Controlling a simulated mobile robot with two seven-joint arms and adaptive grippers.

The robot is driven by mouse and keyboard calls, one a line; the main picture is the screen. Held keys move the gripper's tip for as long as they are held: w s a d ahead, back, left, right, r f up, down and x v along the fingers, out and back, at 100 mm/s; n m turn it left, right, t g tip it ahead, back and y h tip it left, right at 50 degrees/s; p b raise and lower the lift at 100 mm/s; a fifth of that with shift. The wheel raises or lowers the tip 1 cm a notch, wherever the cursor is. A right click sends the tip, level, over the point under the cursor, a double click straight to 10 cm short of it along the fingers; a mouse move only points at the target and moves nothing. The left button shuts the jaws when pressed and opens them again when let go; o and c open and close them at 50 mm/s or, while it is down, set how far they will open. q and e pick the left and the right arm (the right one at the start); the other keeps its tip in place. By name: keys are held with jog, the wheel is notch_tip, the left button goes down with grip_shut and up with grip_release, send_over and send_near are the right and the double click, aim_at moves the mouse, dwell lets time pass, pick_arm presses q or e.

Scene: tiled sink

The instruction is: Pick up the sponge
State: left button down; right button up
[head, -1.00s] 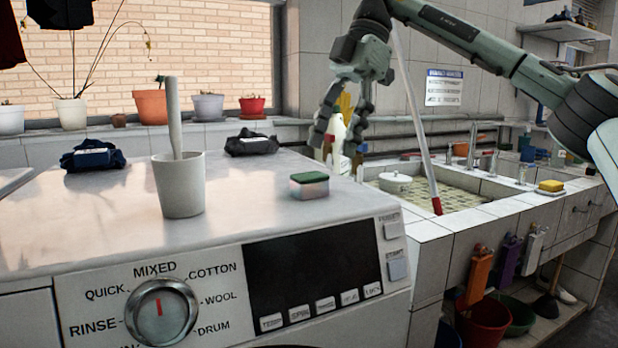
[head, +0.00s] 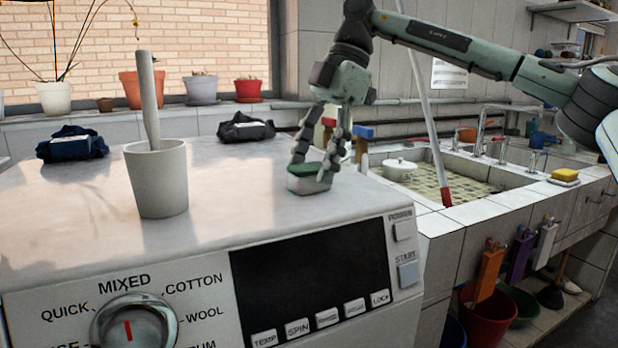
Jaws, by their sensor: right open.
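A sponge (head: 308,184) with a green top and a pale lower part lies on top of the washing machine (head: 235,205), near its right side. My right gripper (head: 316,164) points down at the sponge with its fingers open. One finger is at the sponge's far left side and the other overlaps its right end. I cannot tell whether the fingers touch it. A second, yellow sponge (head: 565,175) lies on the tiled edge right of the sink. My left gripper is not in view.
A white cup (head: 160,185) with a stick in it stands left of the sponge. Two dark folded cloths (head: 246,128) (head: 72,144) lie at the machine's back. The tiled sink (head: 470,210) with a white pot (head: 399,169) is to the right. Flower pots line the sill.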

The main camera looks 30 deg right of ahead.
aim_at(300, 167)
jog(key=shift+f, duration=0.2)
jog(key=c, duration=0.9)
jog(key=shift+r, duration=0.1)
